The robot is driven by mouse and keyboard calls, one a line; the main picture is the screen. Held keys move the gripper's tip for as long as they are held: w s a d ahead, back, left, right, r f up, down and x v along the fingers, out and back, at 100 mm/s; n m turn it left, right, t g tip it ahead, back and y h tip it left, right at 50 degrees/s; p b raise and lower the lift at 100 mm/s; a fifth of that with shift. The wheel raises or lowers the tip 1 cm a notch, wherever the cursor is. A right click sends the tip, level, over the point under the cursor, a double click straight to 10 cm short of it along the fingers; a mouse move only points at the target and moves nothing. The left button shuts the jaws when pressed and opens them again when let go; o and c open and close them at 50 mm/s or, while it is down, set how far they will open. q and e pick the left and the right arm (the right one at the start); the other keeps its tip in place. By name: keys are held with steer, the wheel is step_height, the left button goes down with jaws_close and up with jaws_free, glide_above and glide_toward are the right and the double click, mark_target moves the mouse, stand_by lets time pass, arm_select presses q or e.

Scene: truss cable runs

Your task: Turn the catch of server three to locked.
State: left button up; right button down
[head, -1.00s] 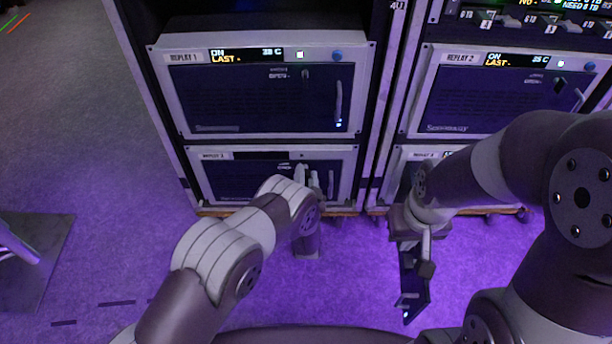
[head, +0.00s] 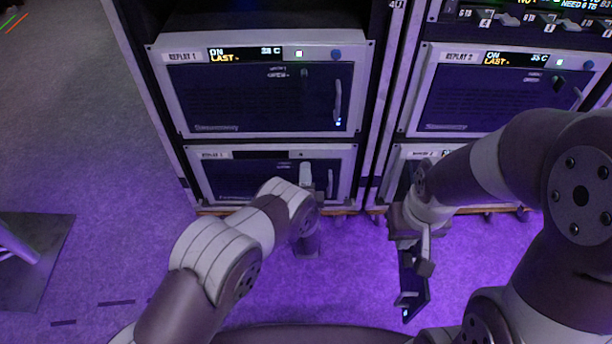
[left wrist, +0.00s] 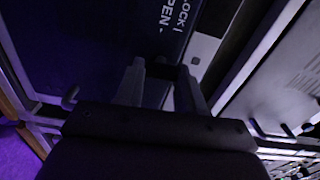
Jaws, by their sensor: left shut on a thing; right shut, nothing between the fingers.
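Server three (head: 225,178) is the lower left unit with a dark front and a pale frame; its label is too small to read surely. My left gripper (head: 307,176) is at the upper right part of its front. In the left wrist view, the two fingers (left wrist: 163,88) are shut on a small dark catch (left wrist: 164,70), mostly hidden between them. The printed words LOCK and OPEN (left wrist: 174,22) stand just beyond the catch. Its exact angle cannot be told. My right gripper (head: 410,298) is shut and empty, hanging low before the right rack.
Server one (head: 255,98), labelled REPLAY 1, is above, with its own handle (head: 338,102). Server two (head: 480,95) is in the right rack. A door handle (head: 330,183) stands just right of my left gripper.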

arm_select(q)
steer(key=shift+m, duration=0.5)
steer(key=o, duration=1)
steer(key=shift+o, duration=0.2)
steer(key=s+p, duration=0.5)
steer(key=s, duration=0.7)
steer(key=shift+s, duration=0.4)
